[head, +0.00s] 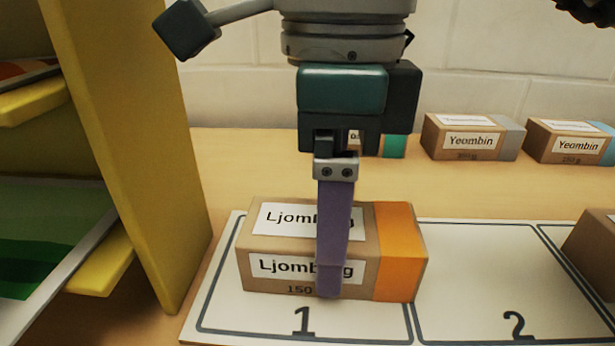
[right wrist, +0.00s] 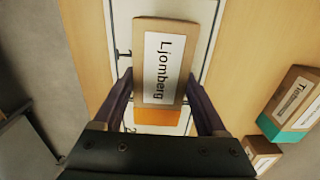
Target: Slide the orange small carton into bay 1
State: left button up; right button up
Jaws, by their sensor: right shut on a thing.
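The orange small carton (head: 400,255), brown with a "Ljomberg" label and an orange end, is over bay 1 (head: 225,325) of the white mat. Its orange end reaches the dividing line towards bay 2. I cannot tell whether its underside is fully resting on the mat. My right gripper (head: 333,285) points down and is shut on it, one finger across its front face. In the right wrist view the carton (right wrist: 163,62) lies between the two fingers (right wrist: 162,95). My left gripper is not in view.
A yellow shelf unit (head: 125,150) stands close at the left. Bay 2 (head: 480,275) looks empty; another brown carton (head: 595,250) sits at the right edge. Yeombin cartons (head: 470,140) and a teal-ended carton (head: 393,146) stand behind on the wooden table (head: 240,160).

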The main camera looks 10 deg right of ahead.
jog(key=shift+w+a, duration=0.1)
jog(key=shift+a, duration=0.35)
jog(key=o, duration=1.3)
jog(key=shift+o, duration=0.6)
jog(key=shift+r, duration=0.15)
jog(key=shift+r+p, duration=1.95)
jog(key=shift+r, duration=0.95)
